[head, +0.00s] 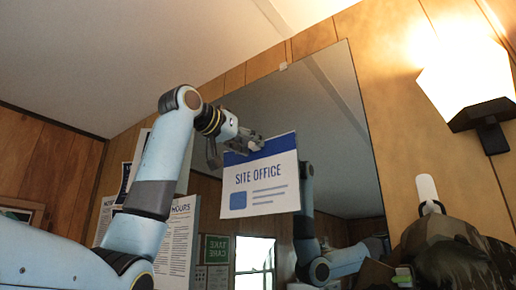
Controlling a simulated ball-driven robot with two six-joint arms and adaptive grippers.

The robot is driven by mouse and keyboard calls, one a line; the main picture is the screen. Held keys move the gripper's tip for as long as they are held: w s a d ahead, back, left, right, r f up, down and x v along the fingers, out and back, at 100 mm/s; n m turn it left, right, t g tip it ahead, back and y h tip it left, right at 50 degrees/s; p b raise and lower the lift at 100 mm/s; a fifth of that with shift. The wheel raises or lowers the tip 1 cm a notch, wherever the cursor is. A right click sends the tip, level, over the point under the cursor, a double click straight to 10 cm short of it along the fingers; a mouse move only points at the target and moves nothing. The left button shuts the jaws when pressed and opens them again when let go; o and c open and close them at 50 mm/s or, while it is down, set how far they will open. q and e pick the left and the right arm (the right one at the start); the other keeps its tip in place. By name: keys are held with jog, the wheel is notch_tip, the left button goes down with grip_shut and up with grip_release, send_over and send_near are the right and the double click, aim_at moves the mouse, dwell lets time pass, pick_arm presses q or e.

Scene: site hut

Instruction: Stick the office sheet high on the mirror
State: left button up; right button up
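The office sheet (262,182) is white with a blue top band and the words SITE OFFICE. It hangs upright, slightly tilted, in front of the mirror (342,115), below its top edge. My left gripper (243,143) is at the sheet's upper left edge and appears shut on it; the fingertips are small and partly hard to make out. I cannot tell whether the sheet's back touches the glass. My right gripper is not in view.
A lit wall lamp (468,85) is right of the mirror. A camouflage-patterned item (455,255) hangs from a white hook (428,192) at the lower right. Printed notices (178,240) are at the left. The mirror reflects an arm of mine, a window and a green sign.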

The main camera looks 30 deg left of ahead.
pick_arm(q)
jog(key=shift+o, duration=0.9)
jog(key=shift+s, duration=0.25)
jog(key=s, duration=1.1)
jog(key=shift+s+a, duration=0.25)
jog(key=shift+a, duration=0.2)
jog(key=shift+f, duration=0.1)
